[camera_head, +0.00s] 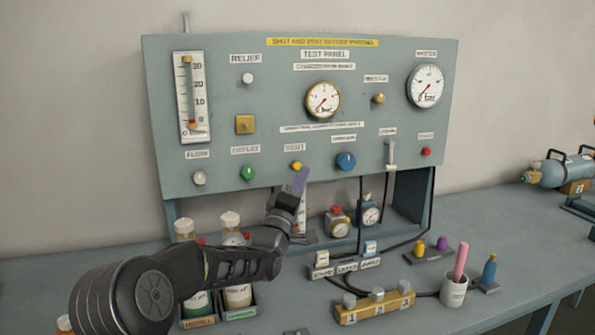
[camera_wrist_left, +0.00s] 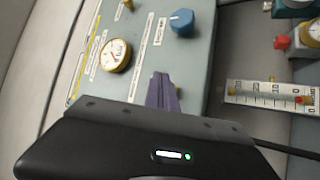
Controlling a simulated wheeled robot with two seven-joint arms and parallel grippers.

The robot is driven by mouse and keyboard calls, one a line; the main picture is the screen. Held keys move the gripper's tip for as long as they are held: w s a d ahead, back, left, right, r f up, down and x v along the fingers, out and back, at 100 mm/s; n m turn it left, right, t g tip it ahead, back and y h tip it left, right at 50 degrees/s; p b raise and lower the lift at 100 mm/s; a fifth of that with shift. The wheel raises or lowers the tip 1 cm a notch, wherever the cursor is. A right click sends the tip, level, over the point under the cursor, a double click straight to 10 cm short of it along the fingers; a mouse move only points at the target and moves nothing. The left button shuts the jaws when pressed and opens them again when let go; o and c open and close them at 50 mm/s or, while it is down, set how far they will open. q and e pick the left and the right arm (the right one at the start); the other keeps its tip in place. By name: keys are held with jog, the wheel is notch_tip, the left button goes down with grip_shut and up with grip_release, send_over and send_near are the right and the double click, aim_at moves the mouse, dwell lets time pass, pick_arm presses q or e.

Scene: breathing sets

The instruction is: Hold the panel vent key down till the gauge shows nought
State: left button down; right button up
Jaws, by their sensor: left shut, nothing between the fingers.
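The grey-green test panel (camera_head: 220,110) stands upright at the back of the bench. The yellow vent key (camera_head: 296,166) sits under the vent label on its lower part. My left gripper (camera_head: 301,176) is shut and empty, its purple fingertips just below and right of the key; I cannot tell whether they touch it. My right gripper is not in view.
A blue knob (camera_head: 345,161) and green button (camera_head: 248,173) flank the key. A master gauge (camera_head: 426,86) is at upper right. Below stand jars (camera_head: 238,294), a yellow block (camera_head: 375,307), a cup (camera_head: 454,291) and hoses.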

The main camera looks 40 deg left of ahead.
pick_arm(q)
jog(key=shift+s+d+b, duration=0.35)
jog(key=shift+s+d, duration=0.1)
jog(key=shift+d, duration=0.2)
jog(key=shift+s+d+b, duration=0.3)
jog(key=shift+s+d, duration=0.15)
jog(key=shift+d, duration=0.2)
